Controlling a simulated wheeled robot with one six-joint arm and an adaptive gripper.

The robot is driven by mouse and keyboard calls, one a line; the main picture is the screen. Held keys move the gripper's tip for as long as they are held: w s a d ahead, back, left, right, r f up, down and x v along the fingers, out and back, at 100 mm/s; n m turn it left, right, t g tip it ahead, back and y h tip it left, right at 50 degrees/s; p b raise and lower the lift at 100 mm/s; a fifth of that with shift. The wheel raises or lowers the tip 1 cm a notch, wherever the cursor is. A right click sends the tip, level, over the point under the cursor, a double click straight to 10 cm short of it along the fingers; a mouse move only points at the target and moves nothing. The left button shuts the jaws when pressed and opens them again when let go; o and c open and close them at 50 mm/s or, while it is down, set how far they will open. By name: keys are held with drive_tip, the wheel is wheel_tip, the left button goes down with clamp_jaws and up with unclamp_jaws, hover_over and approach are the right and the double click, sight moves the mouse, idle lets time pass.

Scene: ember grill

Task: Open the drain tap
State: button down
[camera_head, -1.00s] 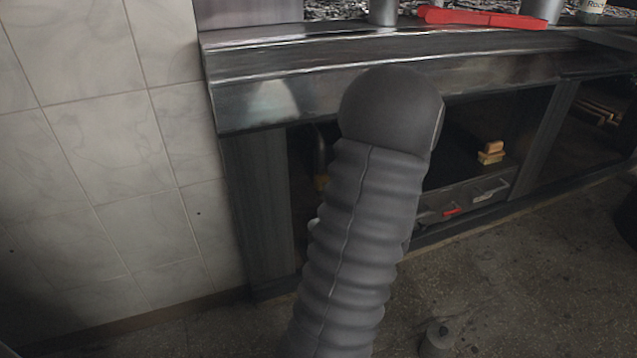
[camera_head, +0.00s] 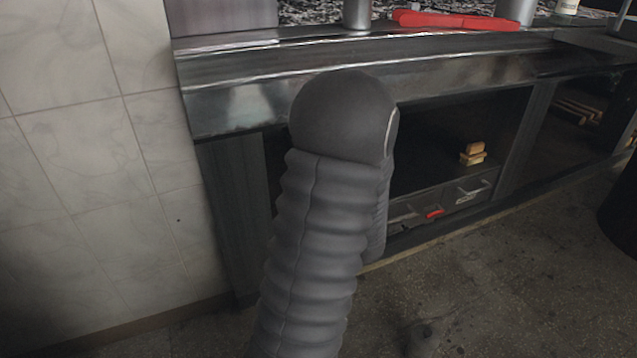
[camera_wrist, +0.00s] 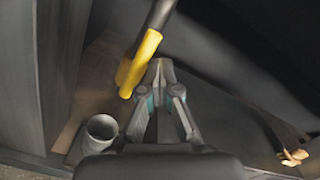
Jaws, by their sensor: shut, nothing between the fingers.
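In the wrist view a dark pipe comes down from the top, with a yellow bar (camera_wrist: 140,63) at its lower end; this looks like the drain tap's handle. My gripper (camera_wrist: 160,66) is shut and empty, its fingertips just right of the yellow bar. I cannot tell whether they touch it. In the head view my arm covers the tap and my gripper.
A grey open-topped cylinder (camera_wrist: 100,128) stands at lower left in the wrist view. In the head view the metal counter (camera_head: 235,105) overhangs an open bay with stacked wooden blocks (camera_head: 473,154) and a drawer (camera_head: 470,191). A tiled wall (camera_head: 90,180) is at left.

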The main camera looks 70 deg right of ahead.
drive_tip(key=s+a, duration=0.4)
drive_tip(key=s, duration=0.6)
drive_tip(key=shift+s+a, duration=0.3)
drive_tip(key=shift+s, duration=0.05)
idle(0.5)
